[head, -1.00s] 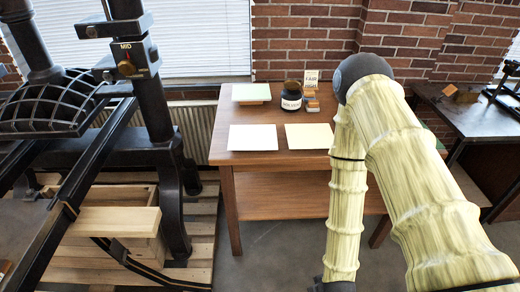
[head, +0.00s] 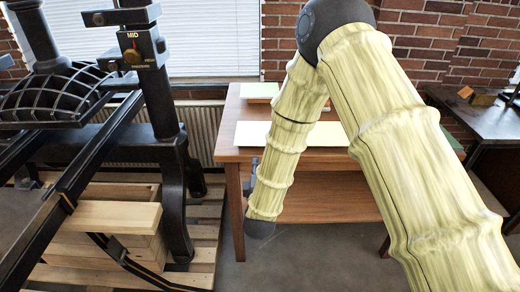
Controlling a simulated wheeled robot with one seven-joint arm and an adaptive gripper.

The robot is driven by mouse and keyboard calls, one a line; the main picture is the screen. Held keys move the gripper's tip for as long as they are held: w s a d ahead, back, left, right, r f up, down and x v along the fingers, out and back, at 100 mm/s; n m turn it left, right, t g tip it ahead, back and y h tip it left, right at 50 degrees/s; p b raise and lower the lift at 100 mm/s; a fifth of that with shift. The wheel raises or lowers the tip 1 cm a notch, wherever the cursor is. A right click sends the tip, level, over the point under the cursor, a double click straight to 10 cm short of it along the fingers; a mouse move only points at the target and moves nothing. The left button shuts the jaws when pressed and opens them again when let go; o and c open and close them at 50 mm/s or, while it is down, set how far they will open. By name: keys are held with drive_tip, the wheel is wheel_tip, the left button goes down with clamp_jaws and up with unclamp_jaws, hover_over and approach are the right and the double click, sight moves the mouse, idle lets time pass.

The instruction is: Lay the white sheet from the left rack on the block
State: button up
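A flat white sheet (head: 251,134) lies at the left front of the wooden table in the head view. A pale cream sheet (head: 328,135) lies to its right, partly hidden behind my arm. I cannot tell which thing is the left rack or the block. A small grey piece of my gripper or wrist (head: 251,166) shows beside my forearm, in front of the table edge. My forearm hides the rest, so the fingers cannot be made out.
A black hand press (head: 165,130) stands at the left on a wooden pallet (head: 205,235), with a light wooden board (head: 118,216) at its front. The wooden table (head: 232,150) stands in the middle. A dark bench (head: 485,125) is at the right. Floor is clear before the table.

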sight(260, 140)
drive_tip(key=w+b, duration=0.1)
drive_tip(key=w, duration=0.9)
drive_tip(key=shift+r, duration=0.15)
drive_tip(key=shift+c, duration=0.2)
clamp_jaws()
drive_tip(key=shift+r, duration=0.1)
wheel_tip(260, 140, up, 3)
drive_tip(key=shift+r+p, duration=0.1)
drive_tip(key=shift+p, duration=0.8)
drive_tip(key=shift+f, duration=0.2)
